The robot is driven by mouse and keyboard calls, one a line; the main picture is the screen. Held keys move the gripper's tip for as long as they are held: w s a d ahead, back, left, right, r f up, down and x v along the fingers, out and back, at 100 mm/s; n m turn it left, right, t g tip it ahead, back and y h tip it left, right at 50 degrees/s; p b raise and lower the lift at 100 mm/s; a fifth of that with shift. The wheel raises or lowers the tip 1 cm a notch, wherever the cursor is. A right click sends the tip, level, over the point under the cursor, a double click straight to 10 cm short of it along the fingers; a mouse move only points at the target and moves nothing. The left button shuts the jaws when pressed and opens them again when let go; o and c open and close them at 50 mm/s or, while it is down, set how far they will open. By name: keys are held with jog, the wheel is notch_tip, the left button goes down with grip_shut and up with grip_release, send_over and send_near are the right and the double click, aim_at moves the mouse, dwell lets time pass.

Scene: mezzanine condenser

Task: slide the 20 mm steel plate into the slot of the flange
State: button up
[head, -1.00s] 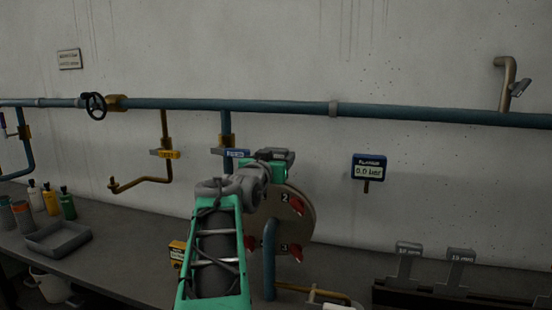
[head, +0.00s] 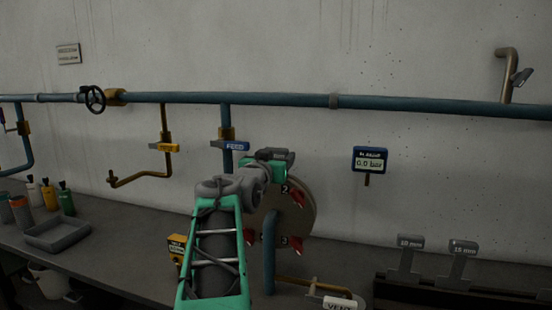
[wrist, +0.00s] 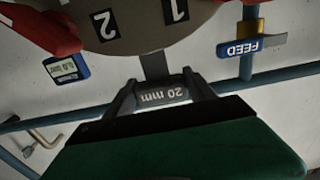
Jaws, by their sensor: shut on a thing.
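The flange is a round grey-brown disc with red numbered clamps (head: 306,212), partly hidden behind my arm in the head view. In the wrist view, which is upside down, its face (wrist: 140,30) shows the numbers 1 and 2. My gripper (wrist: 161,90) is shut on the labelled tab of the 20 mm steel plate (wrist: 163,96). The plate's narrow stem (wrist: 154,66) runs from the tab to the flange's rim. Its far end is hidden behind the disc, so I cannot tell how deep it sits. In the head view my gripper (head: 276,155) is at the flange's top edge.
Two more plates, 10 mm (head: 409,257) and 15 mm (head: 460,262), stand in a dark rack (head: 430,293) at right. A gauge (head: 369,160) reads 0.0 bar. Pipes, the FEED lever (head: 234,146) and VENT lever (head: 338,303) surround the flange. A grey tray (head: 58,234) lies left.

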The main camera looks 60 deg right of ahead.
jog(key=shift+f+b, duration=1.25)
jog(key=o, duration=1.4)
jog(key=shift+c, duration=0.2)
jog(key=o, duration=0.4)
jog(key=shift+o, duration=0.2)
jog(key=shift+f, duration=0.1)
jog(key=s+a, duration=0.1)
jog(key=a, duration=0.6)
jog(key=shift+a+b, duration=0.4)
jog(key=shift+s, duration=0.1)
